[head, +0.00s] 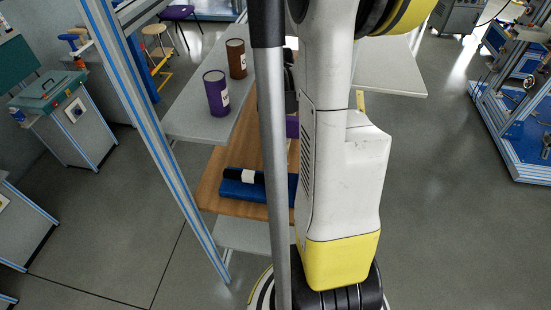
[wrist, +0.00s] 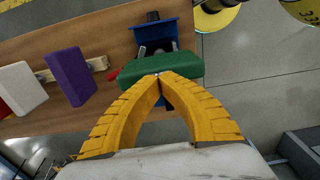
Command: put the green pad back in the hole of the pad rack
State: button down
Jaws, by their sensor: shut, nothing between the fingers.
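The green pad (wrist: 162,70) shows in the wrist view as a long block just beyond my fingertips, in front of a blue holder (wrist: 155,24) with dark parts. My gripper (wrist: 159,77) has its yellow fingers together at the tips, with nothing between them. The tips overlap the pad's near edge in the picture; I cannot tell whether they touch it. The pad rack (wrist: 99,64), a pale wooden strip, shows left of the pad, partly hidden behind a purple pad (wrist: 71,76). I cannot make out its hole. My gripper and the green pad are not visible in the head view.
A white pad (wrist: 22,88) stands left of the purple one. The wooden board (head: 212,190) carries a blue holder (head: 238,190) in the head view. A purple can (head: 216,93) and a brown can (head: 236,58) stand on the grey shelf (head: 190,120) above. A frame post rises at left.

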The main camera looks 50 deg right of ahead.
jog(key=shift+r, duration=0.25)
jog(key=shift+r+p, duration=1.35)
jog(key=shift+r, duration=0.55)
jog(key=c, duration=2.2)
grip_release()
jog(key=o, duration=0.4)
jog(key=shift+o, duration=0.2)
